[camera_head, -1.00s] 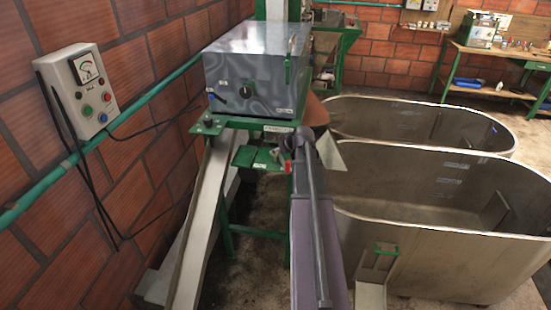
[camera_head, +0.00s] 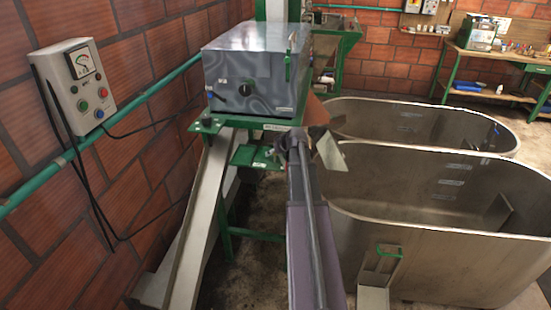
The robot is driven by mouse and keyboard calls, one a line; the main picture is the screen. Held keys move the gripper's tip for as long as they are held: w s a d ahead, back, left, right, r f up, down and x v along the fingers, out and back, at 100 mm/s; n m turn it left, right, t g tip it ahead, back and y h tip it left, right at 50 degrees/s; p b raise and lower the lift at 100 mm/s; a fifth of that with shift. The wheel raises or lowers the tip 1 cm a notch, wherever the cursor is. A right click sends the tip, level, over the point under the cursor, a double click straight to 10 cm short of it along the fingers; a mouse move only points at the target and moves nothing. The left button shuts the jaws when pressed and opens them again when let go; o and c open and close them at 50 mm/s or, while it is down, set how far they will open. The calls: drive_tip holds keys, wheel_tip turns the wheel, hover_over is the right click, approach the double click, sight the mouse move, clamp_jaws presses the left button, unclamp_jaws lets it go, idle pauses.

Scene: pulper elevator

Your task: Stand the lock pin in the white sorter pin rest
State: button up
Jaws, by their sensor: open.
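My gripper (camera_head: 283,150) is at the far end of my arm, beside the right side of the green stand under the grey machine box. It is small and dark, its fingers hard to make out, and it stands open. I cannot pick out the lock pin; my arm may hide it. I cannot pick out the white sorter pin rest for certain. A small green shelf (camera_head: 244,156) with a pale label lies just left of my gripper. A green ledge (camera_head: 222,124) runs above it, with a dark knob (camera_head: 207,122) at its left end.
The grey machine box (camera_head: 255,75) stands above the ledge. A pale chute (camera_head: 200,220) slopes down on the left, near the brick wall and control panel (camera_head: 87,88). Large metal tanks (camera_head: 440,205) fill the right. A workbench (camera_head: 500,62) stands at the back right.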

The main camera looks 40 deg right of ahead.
idle(0.4)
clamp_jaws()
drive_tip(key=shift+r, duration=0.2)
wheel_tip(320, 180, up, 10)
drive_tip(key=p, duration=1)
drive_tip(key=shift+f, duration=0.2)
drive_tip(key=shift+a, duration=0.1)
idle(0.6)
